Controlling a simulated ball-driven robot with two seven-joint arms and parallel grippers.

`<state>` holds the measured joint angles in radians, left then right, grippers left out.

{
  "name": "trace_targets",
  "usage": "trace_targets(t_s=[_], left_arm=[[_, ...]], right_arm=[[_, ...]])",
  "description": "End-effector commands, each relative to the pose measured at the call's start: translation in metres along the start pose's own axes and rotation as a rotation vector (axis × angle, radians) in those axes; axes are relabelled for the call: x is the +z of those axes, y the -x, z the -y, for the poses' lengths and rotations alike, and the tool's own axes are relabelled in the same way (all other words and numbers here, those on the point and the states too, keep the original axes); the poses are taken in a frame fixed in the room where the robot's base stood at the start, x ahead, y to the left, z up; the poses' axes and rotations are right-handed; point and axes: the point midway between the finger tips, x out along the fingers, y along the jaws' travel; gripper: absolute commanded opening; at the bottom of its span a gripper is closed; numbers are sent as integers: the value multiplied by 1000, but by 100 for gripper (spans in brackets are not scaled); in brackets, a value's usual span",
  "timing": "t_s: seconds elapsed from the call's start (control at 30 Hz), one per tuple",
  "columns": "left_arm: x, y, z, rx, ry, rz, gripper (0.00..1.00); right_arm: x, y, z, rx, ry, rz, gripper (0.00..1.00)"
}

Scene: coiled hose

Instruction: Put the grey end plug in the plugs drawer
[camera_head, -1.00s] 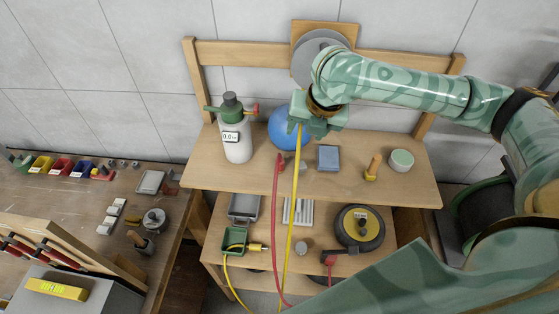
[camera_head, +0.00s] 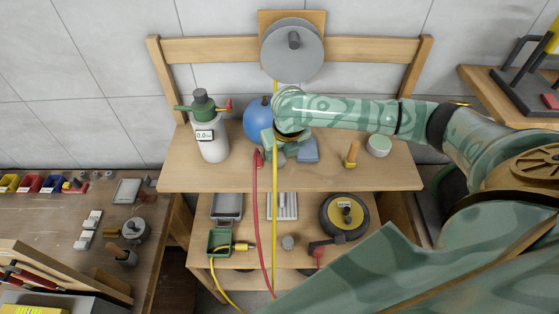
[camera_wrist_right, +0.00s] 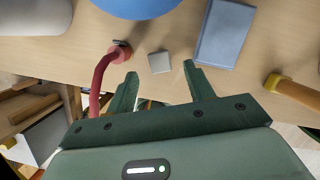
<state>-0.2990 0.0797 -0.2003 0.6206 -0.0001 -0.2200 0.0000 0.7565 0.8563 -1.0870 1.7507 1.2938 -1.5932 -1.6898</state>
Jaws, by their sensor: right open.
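A small light-grey piece (camera_wrist_right: 159,62), squarish from above, lies on the upper shelf; I take it for the grey end plug. In the right wrist view it lies just beyond and between the fingertips of my right gripper (camera_wrist_right: 160,73), which is open and empty. In the head view my right gripper (camera_head: 283,152) is over the shelf's front part, between the blue ball and the blue box, and hides the piece. My left gripper is not in view. I cannot pick out a plugs drawer.
A red hose end (camera_wrist_right: 119,52) stands close left of the fingers, and the blue box (camera_wrist_right: 225,32) close right. The blue ball (camera_head: 257,120), white sprayer bottle (camera_head: 211,140) and wooden-handled tool (camera_head: 351,154) share the shelf (camera_head: 400,178). A yellow hose (camera_head: 274,225) hangs in front.

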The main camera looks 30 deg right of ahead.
Motion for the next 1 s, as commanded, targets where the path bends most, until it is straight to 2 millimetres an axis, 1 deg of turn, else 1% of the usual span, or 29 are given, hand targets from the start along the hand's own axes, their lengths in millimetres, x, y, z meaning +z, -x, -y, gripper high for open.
trace_targets(t_s=[0.03, 0.1, 0.2, 0.43, 0.47, 0.5, 0.57, 0.6, 0.63, 0.67, 0.7, 1.0], left_arm=[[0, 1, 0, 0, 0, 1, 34], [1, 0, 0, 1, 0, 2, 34], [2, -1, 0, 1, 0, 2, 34], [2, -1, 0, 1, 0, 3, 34], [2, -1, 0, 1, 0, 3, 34], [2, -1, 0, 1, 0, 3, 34], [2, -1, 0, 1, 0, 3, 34], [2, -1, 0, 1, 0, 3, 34], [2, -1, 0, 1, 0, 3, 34], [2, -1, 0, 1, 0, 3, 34], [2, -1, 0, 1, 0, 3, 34], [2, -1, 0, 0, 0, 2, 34]], right_arm=[[0, -9, 0, -1, -2, -3, 53], [1, -20, 0, -1, -1, -2, 53], [1, -30, 0, -1, 0, 0, 53], [1, -33, 0, -1, 2, 1, 53], [1, -33, 0, -1, 2, 1, 50], [1, -33, 0, -1, 2, 1, 39], [1, -32, 0, -1, 1, 1, 22], [1, -32, 0, -1, 1, 1, 11], [1, -32, 0, -1, 1, 1, 5], [1, -32, 0, -1, 1, 1, 5], [1, -32, 0, -1, 1, 1, 2], [3, -29, 0, 0, 1, 2, 1]])
